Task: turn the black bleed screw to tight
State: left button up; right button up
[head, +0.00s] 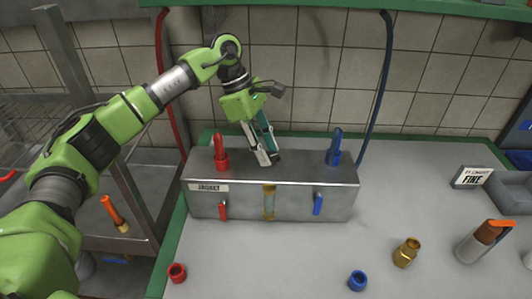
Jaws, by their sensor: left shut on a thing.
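A grey metal box (300,190) stands on the bench with red and blue fittings on it. The black bleed screw (276,155) is a small dark piece on top of the box, between the red and blue upright fittings, mostly hidden by my fingers. My left gripper (267,158) reaches down to it from above, its fingers shut on it at the top surface. How far the screw is turned cannot be seen. My right gripper is out of view.
On the box stand a red fitting (221,153) and a blue fitting (335,148); small red and blue levers are on its front. A red cap (177,272), blue cap (357,281) and brass fitting (406,252) lie in front.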

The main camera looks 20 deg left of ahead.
pick_arm(q)
jog(key=m, duration=0.1)
jog(key=m+g, duration=0.1)
jog(key=m, duration=0.2)
jog(key=shift+w+g, duration=0.25)
jog(key=shift+g, duration=0.05)
jog(key=shift+d+m+y, duration=0.1)
jog(key=shift+m+y, duration=0.2)
jog(key=shift+m, duration=0.5)
jog(key=o, duration=1.1)
